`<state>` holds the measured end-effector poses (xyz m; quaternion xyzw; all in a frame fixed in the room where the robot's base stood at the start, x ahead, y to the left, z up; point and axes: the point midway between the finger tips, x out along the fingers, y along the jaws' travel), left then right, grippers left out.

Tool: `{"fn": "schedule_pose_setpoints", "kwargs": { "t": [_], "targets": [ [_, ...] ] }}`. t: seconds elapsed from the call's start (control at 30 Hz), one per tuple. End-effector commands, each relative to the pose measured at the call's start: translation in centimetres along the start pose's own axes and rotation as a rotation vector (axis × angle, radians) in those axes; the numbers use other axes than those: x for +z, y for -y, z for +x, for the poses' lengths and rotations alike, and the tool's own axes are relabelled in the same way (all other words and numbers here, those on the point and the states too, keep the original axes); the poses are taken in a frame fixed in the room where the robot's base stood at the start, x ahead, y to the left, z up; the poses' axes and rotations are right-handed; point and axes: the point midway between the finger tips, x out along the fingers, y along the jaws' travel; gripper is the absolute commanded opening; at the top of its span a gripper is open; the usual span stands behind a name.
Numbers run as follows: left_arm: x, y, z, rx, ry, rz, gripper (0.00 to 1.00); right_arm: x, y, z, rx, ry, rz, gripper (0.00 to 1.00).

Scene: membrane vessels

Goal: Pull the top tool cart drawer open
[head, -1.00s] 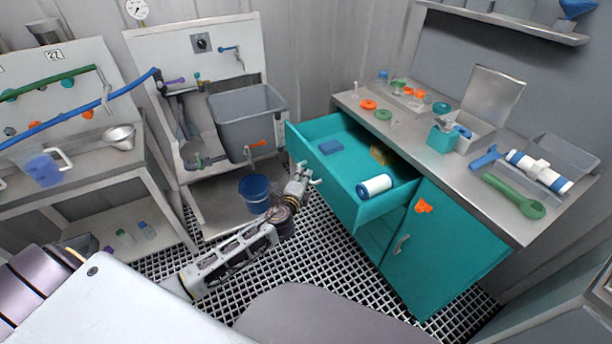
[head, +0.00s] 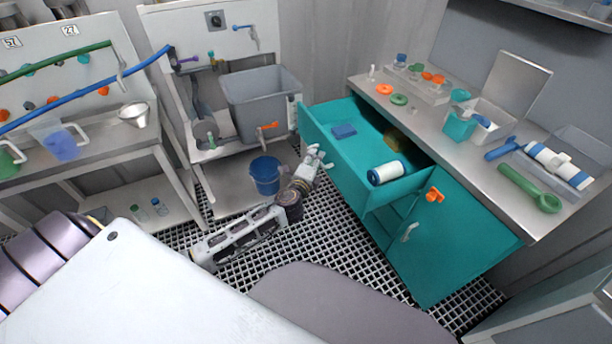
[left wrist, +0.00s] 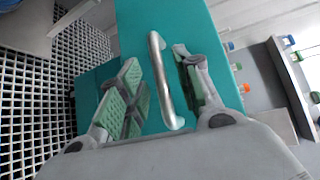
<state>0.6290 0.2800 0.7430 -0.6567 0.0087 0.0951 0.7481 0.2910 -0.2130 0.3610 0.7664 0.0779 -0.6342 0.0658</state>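The teal top drawer (head: 352,178) of the tool cart (head: 455,245) stands pulled well out. A blue block (head: 344,131) and a white roll with dark ends (head: 387,172) lie inside it. My left gripper (head: 317,157) is low in front of the drawer face. In the left wrist view the silver bar handle (left wrist: 164,80) runs between the spread green-padded fingers of the left gripper (left wrist: 157,60), with gaps visible on both sides. The handle is hard to make out in the head view. My right gripper is not in view.
A blue bucket (head: 266,174) stands left of my left gripper, below a grey basin (head: 262,100). The cart's steel top (head: 440,120) bears several small parts and a green wrench (head: 530,187). Grated floor (head: 345,235) lies open before the drawer.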

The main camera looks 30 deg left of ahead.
Motion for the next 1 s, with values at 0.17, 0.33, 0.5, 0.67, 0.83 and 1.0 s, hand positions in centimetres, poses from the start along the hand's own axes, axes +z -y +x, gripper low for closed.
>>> {"fn": "schedule_pose_setpoints", "kwargs": {
  "t": [0.17, 0.33, 0.5, 0.67, 0.83, 1.0],
  "targets": [
    [0.0, -0.1, -1.2, 0.001, 0.000, 0.001, 0.34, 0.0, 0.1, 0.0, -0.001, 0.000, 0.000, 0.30],
    [0.0, -0.1, -2.7, 0.001, 0.000, 0.000, 0.34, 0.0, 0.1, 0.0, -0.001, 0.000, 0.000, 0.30],
    [0.0, -0.1, -4.1, 0.003, -0.001, 0.000, 0.34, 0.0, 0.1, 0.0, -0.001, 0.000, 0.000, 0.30],
    [0.0, -0.1, -5.5, 0.002, -0.001, 0.001, 0.34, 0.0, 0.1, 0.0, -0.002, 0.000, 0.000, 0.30],
    [0.0, -0.1, -6.9, 0.002, 0.000, 0.000, 0.34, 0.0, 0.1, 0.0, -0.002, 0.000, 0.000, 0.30],
    [0.0, -0.2, -8.3, 0.003, -0.001, 0.001, 0.34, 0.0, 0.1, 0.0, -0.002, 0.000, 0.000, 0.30]
  ]
}}
